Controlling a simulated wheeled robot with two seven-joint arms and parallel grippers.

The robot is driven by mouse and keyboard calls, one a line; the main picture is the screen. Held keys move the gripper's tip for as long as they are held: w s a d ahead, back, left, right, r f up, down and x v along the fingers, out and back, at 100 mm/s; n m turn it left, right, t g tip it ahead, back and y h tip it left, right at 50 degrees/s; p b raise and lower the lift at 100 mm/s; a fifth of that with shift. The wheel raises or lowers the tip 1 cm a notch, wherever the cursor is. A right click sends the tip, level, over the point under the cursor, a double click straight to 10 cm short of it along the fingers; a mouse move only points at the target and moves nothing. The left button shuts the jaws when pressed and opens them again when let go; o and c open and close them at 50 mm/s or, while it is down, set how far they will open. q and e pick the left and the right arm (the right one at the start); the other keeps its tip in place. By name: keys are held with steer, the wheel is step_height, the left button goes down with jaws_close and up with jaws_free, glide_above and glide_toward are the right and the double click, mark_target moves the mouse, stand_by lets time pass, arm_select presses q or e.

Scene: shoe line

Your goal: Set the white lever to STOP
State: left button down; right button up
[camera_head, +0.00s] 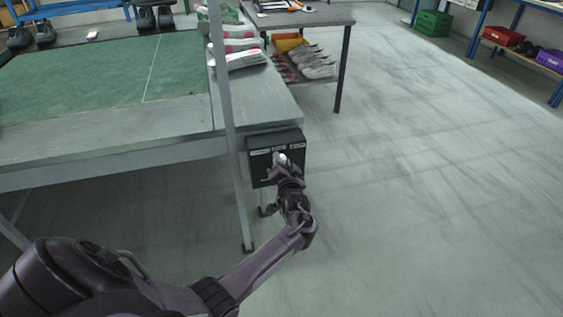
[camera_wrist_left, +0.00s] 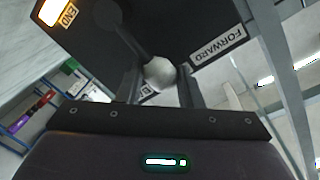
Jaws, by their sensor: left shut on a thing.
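The white lever's ball knob (camera_head: 282,157) stands out from a black control box (camera_head: 260,168) on the end of the grey table, just below the middle of three small white labels. In the left wrist view the white knob (camera_wrist_left: 159,74) sits at the end of a dark lever arm, between my two fingers. My left gripper (camera_head: 283,163) is shut on the knob. A FORWARD label (camera_wrist_left: 218,46) is at right in the wrist view. Another label by the knob is mostly hidden by a finger. The STOP label cannot be read.
The grey table frame (camera_head: 228,130) has an upright post just left of the box. An END label (camera_wrist_left: 69,15) sits beside a bright lamp (camera_wrist_left: 51,11). A shoe rack (camera_head: 318,65) stands behind. The floor (camera_head: 430,180) at right is clear.

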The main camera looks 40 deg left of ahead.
arm_select(q)
steer(key=c, duration=1)
jaws_free()
steer(key=p+v, duration=0.1)
steer(key=v, duration=0.7)
arm_select(e)
steer(key=f, duration=0.1)
steer(key=s+f, duration=0.1)
steer(key=d+f, duration=0.1)
steer(key=shift+s+d+f, duration=0.1)
steer(key=shift+s, duration=0.25)
